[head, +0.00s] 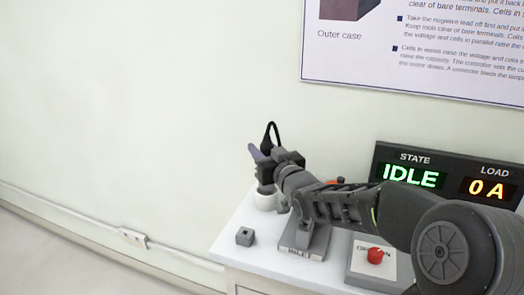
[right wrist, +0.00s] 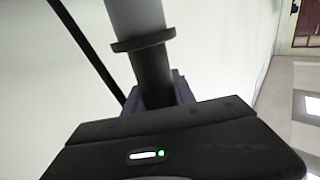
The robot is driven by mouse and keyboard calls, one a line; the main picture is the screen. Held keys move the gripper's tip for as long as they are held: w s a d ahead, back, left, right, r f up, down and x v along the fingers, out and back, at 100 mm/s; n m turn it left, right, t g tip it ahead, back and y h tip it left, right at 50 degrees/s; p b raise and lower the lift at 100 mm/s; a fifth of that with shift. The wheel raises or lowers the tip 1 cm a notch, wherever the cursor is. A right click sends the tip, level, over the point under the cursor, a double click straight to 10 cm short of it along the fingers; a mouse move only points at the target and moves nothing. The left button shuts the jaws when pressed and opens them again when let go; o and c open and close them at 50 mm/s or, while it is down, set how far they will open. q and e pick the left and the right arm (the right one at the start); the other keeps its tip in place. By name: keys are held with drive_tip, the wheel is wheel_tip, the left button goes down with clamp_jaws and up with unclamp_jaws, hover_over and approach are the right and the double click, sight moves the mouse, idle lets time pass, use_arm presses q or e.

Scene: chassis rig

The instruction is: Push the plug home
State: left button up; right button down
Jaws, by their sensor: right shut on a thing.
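My right gripper (head: 262,156) is raised above the back left of the white bench, its arm coming in from the right. It is shut on the plug. In the right wrist view the plug (right wrist: 138,22) is a grey cylinder with a dark collar, running down between the fingers; its lower end is hidden by the gripper body. A black cable (head: 270,132) loops up above the gripper. The inlet stand (head: 304,242), a grey block with a label, is on the bench below my forearm, which covers its upper part. My left gripper is not in view.
A small dark block (head: 245,237) and a white cup-like holder (head: 265,199) are on the bench (head: 232,252). A red knob (head: 375,255) sits on a panel to the right. The display (head: 413,176) reads IDLE and 0 A. The left side is open floor and wall.

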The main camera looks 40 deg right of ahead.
drive_tip(key=shift+b, duration=0.5)
idle(1.2)
idle(0.3)
drive_tip(key=shift+f+b, duration=1.1)
drive_tip(key=shift+b, duration=0.35)
